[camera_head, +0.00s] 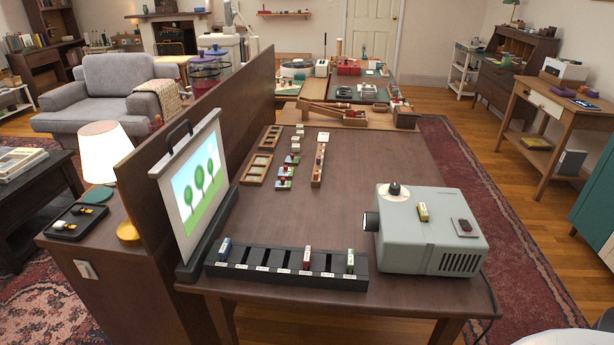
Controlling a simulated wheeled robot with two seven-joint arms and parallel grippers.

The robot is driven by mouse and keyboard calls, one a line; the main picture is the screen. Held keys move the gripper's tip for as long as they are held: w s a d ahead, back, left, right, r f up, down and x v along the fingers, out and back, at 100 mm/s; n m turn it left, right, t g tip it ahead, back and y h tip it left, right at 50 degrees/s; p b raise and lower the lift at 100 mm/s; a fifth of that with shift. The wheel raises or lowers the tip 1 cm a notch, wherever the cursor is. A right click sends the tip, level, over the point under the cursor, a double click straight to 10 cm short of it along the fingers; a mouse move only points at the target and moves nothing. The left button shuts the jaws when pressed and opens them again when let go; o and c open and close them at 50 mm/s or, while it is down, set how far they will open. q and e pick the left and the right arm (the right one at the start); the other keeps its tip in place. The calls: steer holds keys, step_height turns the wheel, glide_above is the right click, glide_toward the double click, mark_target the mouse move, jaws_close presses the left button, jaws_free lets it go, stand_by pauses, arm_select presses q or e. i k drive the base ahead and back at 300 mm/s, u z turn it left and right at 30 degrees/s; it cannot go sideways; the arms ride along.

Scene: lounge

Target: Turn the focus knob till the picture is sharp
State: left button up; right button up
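A grey-green projector (428,240) stands at the right front of the dark wooden table. Its dark lens (371,221) faces left toward a white screen (192,188) in a dark stand. The screen shows three green trees on a green slope under pale blue sky; at this size I cannot tell how sharp the picture is. A round knob (394,190) with a dark centre and pale skirt sits on top of the projector, toward its far left corner. Nothing touches it. Neither gripper is in view.
A black slotted rack (286,268) with several coloured pieces lies along the table's front. Small wooden trays (257,168) lie farther back. The table's middle is clear.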

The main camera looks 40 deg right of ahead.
mark_target(394, 188)
steer(key=u, duration=1.95)
steer(key=k, duration=1.35)
steer(key=z, duration=1.85)
